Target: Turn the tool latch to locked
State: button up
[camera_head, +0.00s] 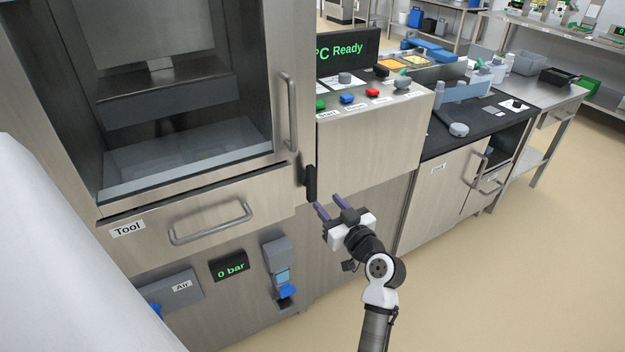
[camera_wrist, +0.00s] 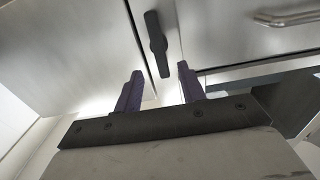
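The tool latch (camera_head: 310,183) is a black lever at the right end of the steel Tool drawer (camera_head: 150,245), and it stands close to vertical in the head view. In the wrist view the latch (camera_wrist: 156,42) shows as a long dark bar with a wider middle, slightly tilted. My gripper (camera_head: 328,205) is open and empty, just below and to the right of the latch. In the wrist view its purple fingers (camera_wrist: 160,72) point toward the latch, whose lower end lies between them in the picture. I see no contact.
The drawer's bar handle (camera_head: 212,225) sticks out left of the latch. A vertical door handle (camera_head: 289,112) is above it. The control box (camera_head: 372,140) with coloured buttons juts out at the upper right. Open floor (camera_head: 480,290) lies to the right.

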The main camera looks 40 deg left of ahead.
aim_at(313, 185)
jog(key=p+x, duration=0.2)
jog(key=x, duration=0.8)
jog(key=shift+d+r, duration=0.1)
jog(key=c, duration=0.7)
